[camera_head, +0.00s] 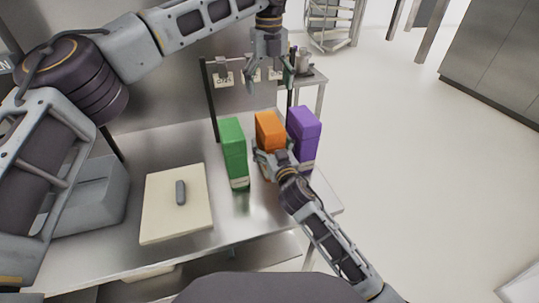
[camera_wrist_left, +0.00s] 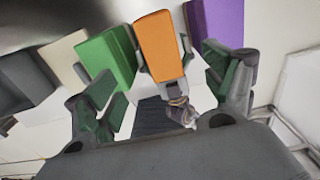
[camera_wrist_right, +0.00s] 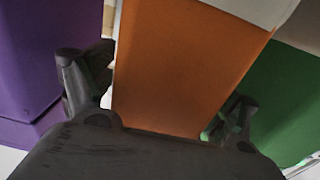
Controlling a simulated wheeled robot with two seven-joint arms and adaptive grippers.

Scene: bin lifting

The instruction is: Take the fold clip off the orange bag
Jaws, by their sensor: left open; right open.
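The orange bag (camera_head: 268,124) stands upright between the green and purple bags on the steel table. No clip shows on its visible top; it also shows in the left wrist view (camera_wrist_left: 160,45). A dark grey oblong piece (camera_head: 180,192) lies on the cream board; I cannot tell whether it is the fold clip. My left gripper (camera_head: 270,82) is open and empty, pointing down above and behind the orange bag. My right gripper (camera_head: 270,157) is open at the bag's near face. In the right wrist view its fingers stand either side of the orange bag (camera_wrist_right: 185,65).
The green bag (camera_head: 233,150) and purple bag (camera_head: 304,130) stand close on either side. The cream board (camera_head: 160,222) lies to the left, beside a grey bin (camera_head: 92,198). A dark-posted rack (camera_head: 211,100) with labels stands behind. The table's right edge is near.

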